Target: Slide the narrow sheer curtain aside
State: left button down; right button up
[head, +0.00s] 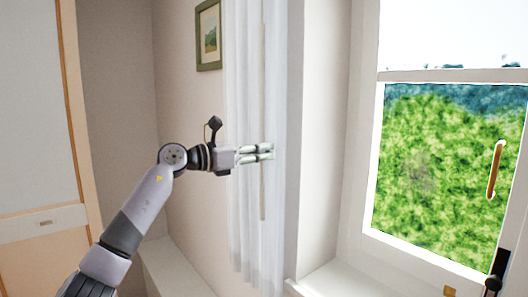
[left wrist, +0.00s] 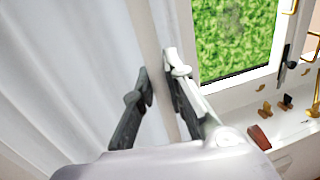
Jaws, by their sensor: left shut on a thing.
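The narrow sheer curtain (head: 244,60) hangs in white folds at the left of the window, bunched against the wall. It also fills the left of the left wrist view (left wrist: 60,60). A thin pale upright strip (head: 263,90) runs down its right part and ends above the hem. My left gripper (head: 266,152) reaches it from the left at mid height. In the left wrist view the strip passes between the two fingers (left wrist: 160,80), which are shut on it. The exact contact is partly hidden by the fingers. My right gripper is not in view.
The window (head: 450,170) with its white frame stands right of the curtain. A tan handle (head: 495,170) and a dark catch (head: 498,265) are on it. Several small objects, including a brown block (left wrist: 259,137), are on the sill (left wrist: 285,125). A framed picture (head: 208,36) hangs on the wall.

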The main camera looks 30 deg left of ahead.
pick_arm(q)
jog(key=c, duration=1.6)
grip_release()
jog(key=shift+d, duration=0.1)
jog(key=v, duration=1.2)
jog(key=shift+f, duration=0.15)
